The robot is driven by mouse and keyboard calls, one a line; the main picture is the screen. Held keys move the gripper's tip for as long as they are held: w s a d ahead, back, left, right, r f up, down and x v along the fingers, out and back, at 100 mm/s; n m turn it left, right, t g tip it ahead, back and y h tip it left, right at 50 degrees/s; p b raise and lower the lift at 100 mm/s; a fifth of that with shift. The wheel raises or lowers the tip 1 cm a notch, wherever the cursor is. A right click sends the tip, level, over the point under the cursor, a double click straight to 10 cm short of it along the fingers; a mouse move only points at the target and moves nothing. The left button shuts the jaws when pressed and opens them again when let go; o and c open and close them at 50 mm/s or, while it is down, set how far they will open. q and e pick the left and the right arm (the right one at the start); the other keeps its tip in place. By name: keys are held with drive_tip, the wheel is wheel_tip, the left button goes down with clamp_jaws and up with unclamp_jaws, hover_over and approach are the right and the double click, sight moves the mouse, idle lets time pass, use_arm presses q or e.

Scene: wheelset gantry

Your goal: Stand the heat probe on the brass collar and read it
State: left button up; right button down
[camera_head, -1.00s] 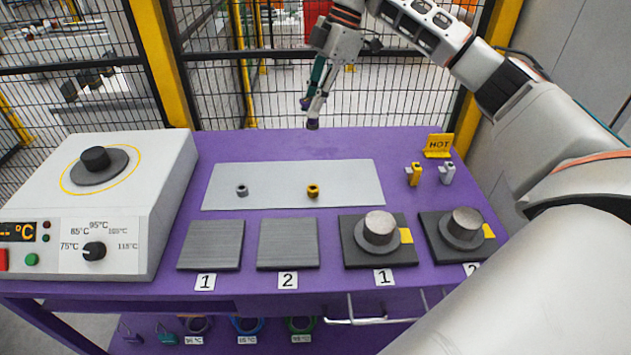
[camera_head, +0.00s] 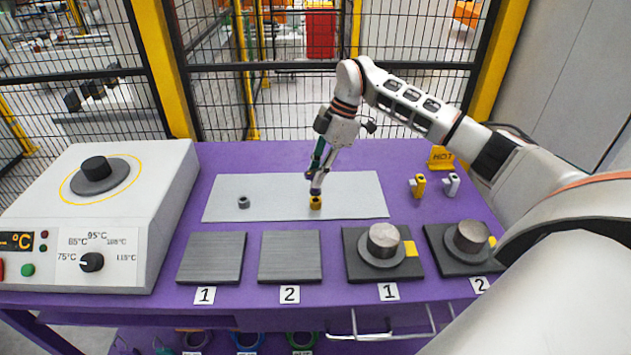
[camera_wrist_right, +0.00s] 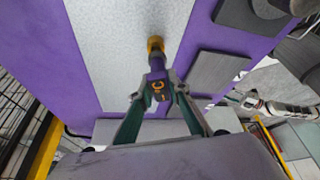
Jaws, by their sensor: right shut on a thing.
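The brass collar (camera_head: 315,203) stands on the pale plate (camera_head: 236,212) in the middle of the purple table, and it shows at the top of the right wrist view (camera_wrist_right: 155,44). My right gripper (camera_head: 316,180) is above it, shut on the heat probe (camera_wrist_right: 157,82), a small purple body with an orange °C display. The probe points down onto the collar, its end at the collar's top; I cannot tell whether they touch. The display's reading is too small to make out. A grey collar (camera_head: 244,202) stands to the left on the plate. My left gripper is not in view.
A white heater box (camera_head: 120,190) with a dial and °C display stands at left. Two grey pads (camera_head: 212,258) and two dark bases with metal cylinders (camera_head: 383,241) line the front. A yellow HOT sign (camera_head: 441,158) stands at right. Fence lies behind.

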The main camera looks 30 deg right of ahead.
drive_tip(key=shift+f, duration=1.1)
drive_tip(key=shift+f, duration=0.15)
drive_tip(key=c, duration=1.9)
unclamp_jaws()
drive_tip(key=v, duration=1.2)
drive_tip(key=shift+p, duration=0.3)
drive_tip(key=shift+s, duration=0.1)
